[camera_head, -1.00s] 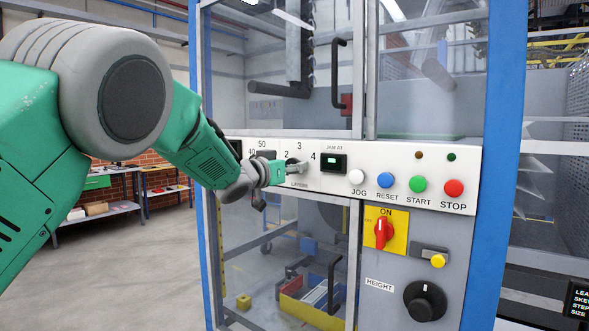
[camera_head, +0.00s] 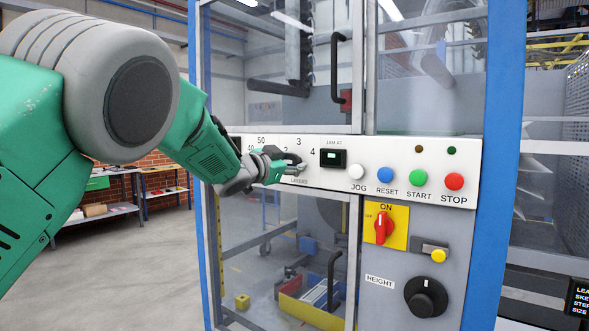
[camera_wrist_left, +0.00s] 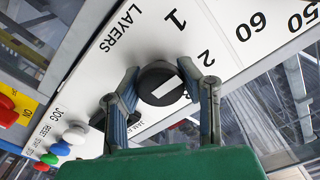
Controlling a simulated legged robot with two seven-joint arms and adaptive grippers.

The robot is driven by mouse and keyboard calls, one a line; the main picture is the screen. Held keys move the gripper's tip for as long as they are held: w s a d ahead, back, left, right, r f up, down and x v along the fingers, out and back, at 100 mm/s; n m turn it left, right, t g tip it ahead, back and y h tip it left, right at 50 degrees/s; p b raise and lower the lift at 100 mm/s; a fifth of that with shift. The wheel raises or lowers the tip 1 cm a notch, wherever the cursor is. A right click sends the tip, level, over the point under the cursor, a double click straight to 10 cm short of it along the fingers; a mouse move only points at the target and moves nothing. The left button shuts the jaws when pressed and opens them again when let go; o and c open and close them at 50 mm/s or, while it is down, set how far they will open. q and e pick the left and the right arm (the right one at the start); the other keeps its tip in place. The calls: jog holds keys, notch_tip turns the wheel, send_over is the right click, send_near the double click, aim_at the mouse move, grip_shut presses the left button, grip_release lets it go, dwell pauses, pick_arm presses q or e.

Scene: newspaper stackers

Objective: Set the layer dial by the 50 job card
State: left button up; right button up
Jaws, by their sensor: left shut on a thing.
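The layer dial (camera_wrist_left: 160,84) is a round black knob with a white bar in the left wrist view, on the white panel beside the word LAYERS. The bar slants up to the right, roughly towards the printed 2; I cannot tell which end is its pointer. My left gripper (camera_wrist_left: 168,92) has one finger on each side of the dial and is shut on it. In the head view my left gripper (camera_head: 283,168) covers the dial, with 3 and 4 showing above it. My right gripper is not in view. No 50 job card can be made out.
Right of the dial are a lit JAM AT display (camera_head: 333,158) and white JOG (camera_head: 356,172), blue RESET (camera_head: 385,175), green START (camera_head: 419,184) and red STOP (camera_head: 454,181) buttons. Below are a red switch (camera_head: 383,228) and the HEIGHT knob (camera_head: 426,298). A dark sign (camera_head: 578,298) is cut off at right.

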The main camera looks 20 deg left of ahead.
pick_arm(q)
jog(key=m+b, duration=0.1)
jog(key=m, duration=0.1)
jog(key=f+m+b, duration=0.1)
jog(key=m, duration=0.2)
jog(key=shift+f+m, duration=0.1)
jog(key=shift+m, duration=0.2)
dwell(0.4)
jog(key=o, duration=1.2)
jog(key=shift+s, duration=0.1)
jog(key=shift+o, duration=0.2)
jog(key=shift+s+r, duration=0.1)
jog(key=shift+r, duration=0.3)
jog(key=shift+a, duration=0.15)
jog(key=v, duration=1.2)
